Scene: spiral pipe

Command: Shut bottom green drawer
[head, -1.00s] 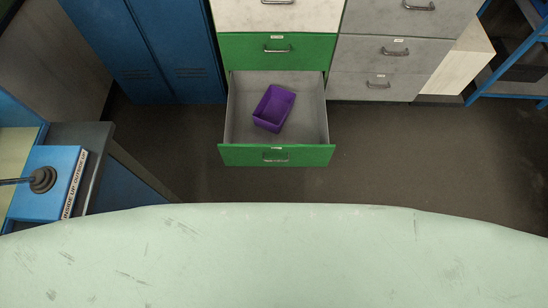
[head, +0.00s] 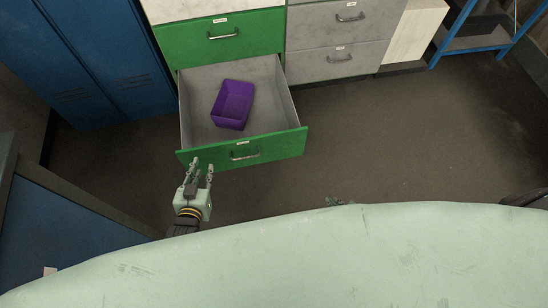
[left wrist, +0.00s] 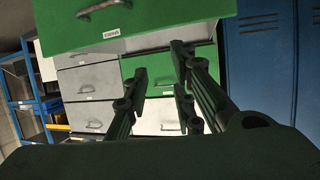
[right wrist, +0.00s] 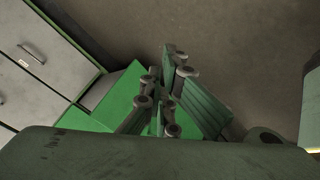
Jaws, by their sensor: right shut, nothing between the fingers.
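The bottom green drawer (head: 270,150) stands pulled out in the head view, its grey inside showing. A purple bin (head: 233,104) lies in it. Its front carries a metal handle (head: 244,154). My left gripper (head: 202,166) is open and empty at the left part of that front; I cannot tell if it touches. In the left wrist view the fingers (left wrist: 160,80) are apart below the drawer front (left wrist: 150,22), which appears upside down. My right gripper shows only as a small tip (head: 338,202) at my base's edge. In the right wrist view its fingers (right wrist: 168,65) are together and empty, with green surface (right wrist: 118,90) behind.
A closed green drawer (head: 219,40) is above the open one. Grey drawers (head: 340,62) stand to the right and blue lockers (head: 103,62) to the left. A blue cabinet (head: 70,225) is at the lower left. Floor (head: 420,130) right of the drawer is clear.

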